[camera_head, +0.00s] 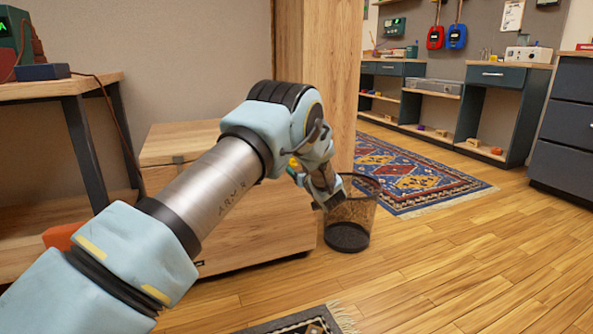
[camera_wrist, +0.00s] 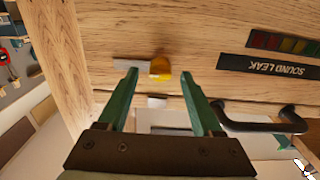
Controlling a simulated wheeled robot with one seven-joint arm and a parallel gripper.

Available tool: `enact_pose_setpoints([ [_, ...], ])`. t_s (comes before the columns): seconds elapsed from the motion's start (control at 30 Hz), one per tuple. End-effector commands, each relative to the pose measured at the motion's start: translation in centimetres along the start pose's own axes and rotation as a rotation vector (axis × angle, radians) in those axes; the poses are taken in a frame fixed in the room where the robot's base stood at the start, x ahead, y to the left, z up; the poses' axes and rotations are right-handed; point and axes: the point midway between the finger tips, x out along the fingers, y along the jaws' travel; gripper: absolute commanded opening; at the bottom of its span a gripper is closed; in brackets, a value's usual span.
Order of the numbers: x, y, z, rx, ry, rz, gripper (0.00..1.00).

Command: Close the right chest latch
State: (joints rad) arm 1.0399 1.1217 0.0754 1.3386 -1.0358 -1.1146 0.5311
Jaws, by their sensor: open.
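The wooden chest (camera_head: 260,235) stands against the wall in the head view, largely hidden behind my arm. In the wrist view its wooden face (camera_wrist: 215,40) fills the upper part. A latch with a grey metal plate and a rounded yellow piece (camera_wrist: 161,68) sits on this face. A small pale catch (camera_wrist: 157,101) lies just below it, near the seam. My gripper (camera_wrist: 160,73) is open, its two green fingers on either side of the latch in this view, with nothing held. Contact cannot be told. My gripper also shows at the chest's right end in the head view (camera_head: 327,194).
A black handle (camera_wrist: 262,125) and a "SOUND LEAK" label (camera_wrist: 270,68) are right of the fingers in the wrist view. A mesh bin (camera_head: 350,218) stands close beside my gripper. A wooden pillar (camera_head: 318,70) rises behind. Open floor (camera_head: 450,250) lies to the right.

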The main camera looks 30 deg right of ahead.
Motion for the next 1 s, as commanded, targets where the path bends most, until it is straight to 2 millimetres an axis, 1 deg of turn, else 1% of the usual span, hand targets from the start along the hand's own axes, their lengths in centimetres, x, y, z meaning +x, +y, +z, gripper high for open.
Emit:
enact_pose_setpoints([
  [0.23, 0.08, -0.02, -0.05, 0.0, 0.0, 0.0, 0.66],
  [0.8, 0.06, -0.04, -0.04, 0.0, 0.0, -0.001, 0.01],
  [0.83, 0.06, -0.04, -0.04, 0.0, 0.0, -0.001, 0.0],
  [1.0, 0.06, -0.06, -0.03, 0.0, 0.0, -0.001, 0.0],
])
